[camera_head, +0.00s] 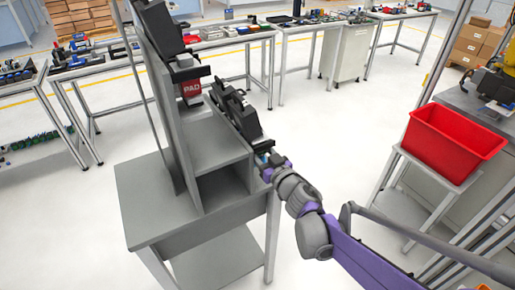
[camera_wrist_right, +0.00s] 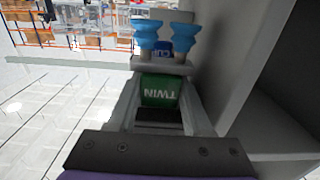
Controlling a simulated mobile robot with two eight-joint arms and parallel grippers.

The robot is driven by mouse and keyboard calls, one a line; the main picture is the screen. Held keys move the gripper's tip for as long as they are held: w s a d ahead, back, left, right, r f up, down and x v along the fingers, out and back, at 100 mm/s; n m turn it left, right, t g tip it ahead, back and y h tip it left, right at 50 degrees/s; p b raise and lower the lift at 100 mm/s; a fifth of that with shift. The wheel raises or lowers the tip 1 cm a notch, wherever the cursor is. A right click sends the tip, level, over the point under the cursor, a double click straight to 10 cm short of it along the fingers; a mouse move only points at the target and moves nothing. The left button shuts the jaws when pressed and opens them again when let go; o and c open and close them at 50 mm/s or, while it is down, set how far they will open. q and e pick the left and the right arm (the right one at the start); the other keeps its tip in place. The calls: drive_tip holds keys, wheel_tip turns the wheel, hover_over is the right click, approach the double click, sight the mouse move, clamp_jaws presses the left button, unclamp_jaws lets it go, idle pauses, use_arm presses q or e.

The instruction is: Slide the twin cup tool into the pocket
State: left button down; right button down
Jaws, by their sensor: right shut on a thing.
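The twin cup tool has two blue suction cups (camera_wrist_right: 165,38) and a green block marked TWIN (camera_wrist_right: 160,90) in the right wrist view. My right gripper (camera_wrist_right: 157,118) is shut on it, with a finger on each side of the green block. In the head view my right gripper (camera_head: 267,165) is beside the right edge of the grey stand (camera_head: 160,205), below a black holder (camera_head: 237,115); the tool is too small to make out there. I cannot tell which opening is its pocket, or whether the tool touches the stand. My left gripper is not in view.
A red tool marked PAD (camera_head: 191,89) sits in another black holder on the stand. The stand's grey panels (camera_wrist_right: 225,75) rise close on the right in the wrist view. A red bin (camera_head: 452,140) stands at the right. Open floor lies left of the gripper in the wrist view.

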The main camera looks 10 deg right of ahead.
drive_tip(key=shift+f+b, duration=0.35)
drive_tip(key=shift+b, duration=0.05)
idle(0.4)
drive_tip(key=shift+c, duration=1.2)
unclamp_jaws()
drive_tip(key=v, duration=1.1)
drive_tip(key=shift+w+r, duration=0.1)
